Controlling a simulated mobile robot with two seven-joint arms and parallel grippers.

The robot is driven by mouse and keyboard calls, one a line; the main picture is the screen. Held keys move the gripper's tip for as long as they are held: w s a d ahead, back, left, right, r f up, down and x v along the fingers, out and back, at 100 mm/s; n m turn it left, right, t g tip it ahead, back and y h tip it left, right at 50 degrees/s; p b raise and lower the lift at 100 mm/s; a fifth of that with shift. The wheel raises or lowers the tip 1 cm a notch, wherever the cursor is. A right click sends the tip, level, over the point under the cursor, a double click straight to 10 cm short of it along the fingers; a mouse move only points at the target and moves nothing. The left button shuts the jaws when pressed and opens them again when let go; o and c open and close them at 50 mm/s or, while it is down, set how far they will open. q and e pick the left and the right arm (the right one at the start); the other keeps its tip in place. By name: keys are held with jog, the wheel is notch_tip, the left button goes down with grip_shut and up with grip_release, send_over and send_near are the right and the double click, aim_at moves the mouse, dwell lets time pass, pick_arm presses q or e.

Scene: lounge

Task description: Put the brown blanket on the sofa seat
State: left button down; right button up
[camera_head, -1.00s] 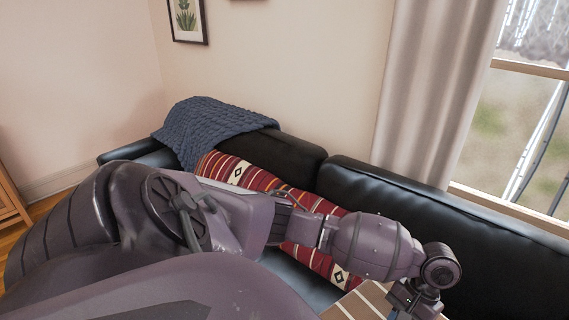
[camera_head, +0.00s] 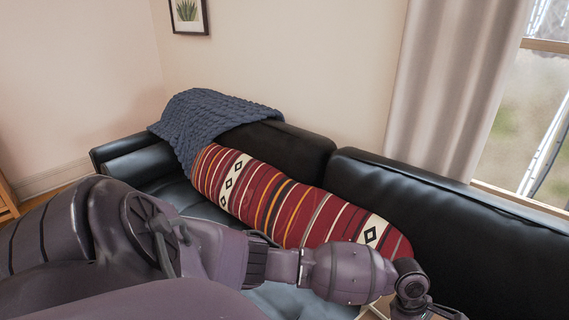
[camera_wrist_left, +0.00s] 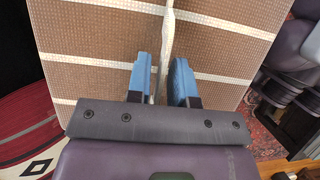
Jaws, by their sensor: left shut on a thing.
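The brown blanket (camera_wrist_left: 90,60) has pale stripes and fills most of the left wrist view. My left gripper (camera_wrist_left: 160,80), with blue fingers, is shut on a raised pale fold of it. In the head view, only a small piece of the blanket (camera_head: 373,312) shows at the bottom edge, and my left wrist hides the fingers. The black sofa's seat (camera_head: 285,303) shows as a blue-grey sheen behind my left arm. Whether the blanket touches the seat cannot be told. My right gripper is not in view.
A red striped cushion or throw (camera_head: 285,205) lies along the sofa's backrest and covers part of the seat. A dark blue knitted throw (camera_head: 205,120) hangs over the sofa's back left corner. A curtain (camera_head: 445,90) and window stand behind the sofa's right part.

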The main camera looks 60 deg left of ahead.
pick_arm(q)
jog(key=shift+w+a+f+n+t+b, duration=0.1)
jog(key=shift+w+f+n+t+b, duration=0.1)
jog(key=shift+f+n, duration=0.25)
jog(key=shift+w+a+f+n+t+b, duration=0.1)
jog(key=shift+w+f+n+t, duration=0.1)
jog(key=shift+f+n, duration=0.25)
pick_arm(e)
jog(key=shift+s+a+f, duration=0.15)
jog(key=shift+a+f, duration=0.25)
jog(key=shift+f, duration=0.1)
pick_arm(q)
notch_tip(320, 180, down, 20)
jog(key=b, duration=0.8)
jog(key=shift+s, duration=0.15)
jog(key=shift+f, duration=0.3)
jog(key=shift+w+r, duration=0.2)
jog(key=shift+r, duration=0.05)
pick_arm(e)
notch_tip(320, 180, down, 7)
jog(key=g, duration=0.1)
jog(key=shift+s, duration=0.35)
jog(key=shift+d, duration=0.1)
